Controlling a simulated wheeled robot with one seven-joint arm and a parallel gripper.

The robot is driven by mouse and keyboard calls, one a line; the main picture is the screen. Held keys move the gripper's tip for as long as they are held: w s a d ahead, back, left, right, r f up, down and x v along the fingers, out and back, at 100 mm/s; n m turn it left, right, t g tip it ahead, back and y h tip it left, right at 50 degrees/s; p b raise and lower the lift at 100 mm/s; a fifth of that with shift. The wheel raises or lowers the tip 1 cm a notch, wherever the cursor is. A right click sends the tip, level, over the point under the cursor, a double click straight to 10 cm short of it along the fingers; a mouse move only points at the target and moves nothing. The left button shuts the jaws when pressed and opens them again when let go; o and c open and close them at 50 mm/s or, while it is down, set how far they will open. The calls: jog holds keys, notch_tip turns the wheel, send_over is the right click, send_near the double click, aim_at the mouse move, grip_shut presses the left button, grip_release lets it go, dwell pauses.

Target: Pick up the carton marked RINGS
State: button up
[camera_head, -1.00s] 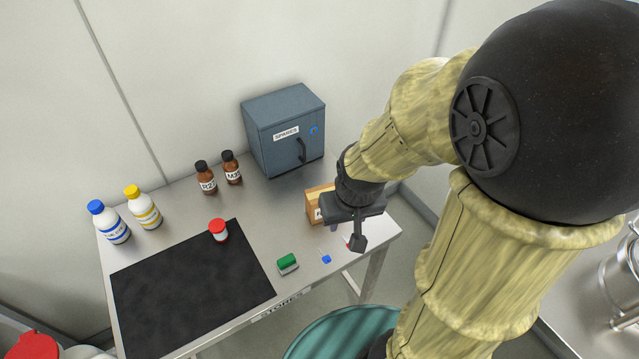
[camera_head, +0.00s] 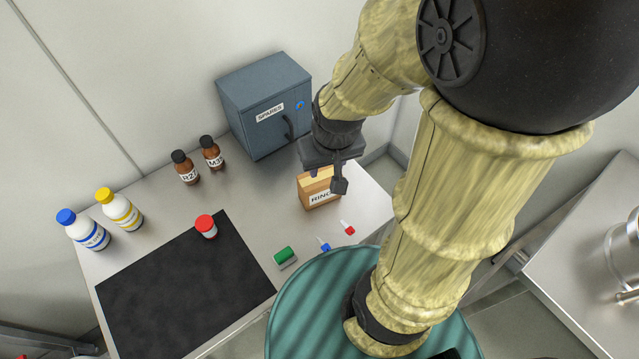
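The carton marked RINGS (camera_head: 320,193) is a small brown box with a pale strip across its top. It stands upright on the steel table (camera_head: 258,205), in front of the grey cabinet and towards the right end. My gripper (camera_head: 327,180) is at the carton's top back edge in the picture, pointing down. One dark finger overlaps the carton's upper right part and the other end shows near its upper left. I cannot tell whether the fingers are apart, touch the carton or hang above it. The front label is partly covered by the finger.
A grey SPARES cabinet (camera_head: 265,105) stands close behind. Two brown bottles (camera_head: 198,163), two white bottles (camera_head: 103,220) and a red-capped jar (camera_head: 206,226) are to the left, beside or on a black mat (camera_head: 180,290). A green block (camera_head: 285,256) and small red (camera_head: 347,228) and blue (camera_head: 323,244) items lie in front.

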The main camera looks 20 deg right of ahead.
jog(key=o, duration=0.4)
jog(key=shift+w+a+f, duration=0.1)
jog(key=shift+c, duration=0.2)
jog(key=o, duration=0.4)
jog(key=shift+a+f+n, duration=0.2)
jog(key=shift+f+n, duration=0.1)
jog(key=shift+c, duration=0.2)
jog(key=shift+o, duration=0.2)
jog(key=w+a+f+n+g+h+b, duration=0.2)
jog(key=a+f+n+g+h+b, duration=0.1)
jog(key=n, duration=0.7)
jog(key=a+f+g+h, duration=0.1)
jog(key=a+f+h, duration=0.1)
jog(key=a+f, duration=0.1)
jog(key=shift+f+g, duration=0.3)
jog(key=shift+f, duration=0.5)
jog(key=w+a+f+n+t+h+b, duration=0.1)
jog(key=w+a+n+t+h+b, duration=0.1)
jog(key=a+n+h, duration=0.6)
jog(key=shift+w+f+n+t, duration=0.35)
jog(key=shift+w+n+t, duration=0.05)
jog(key=shift+w+t, duration=0.45)
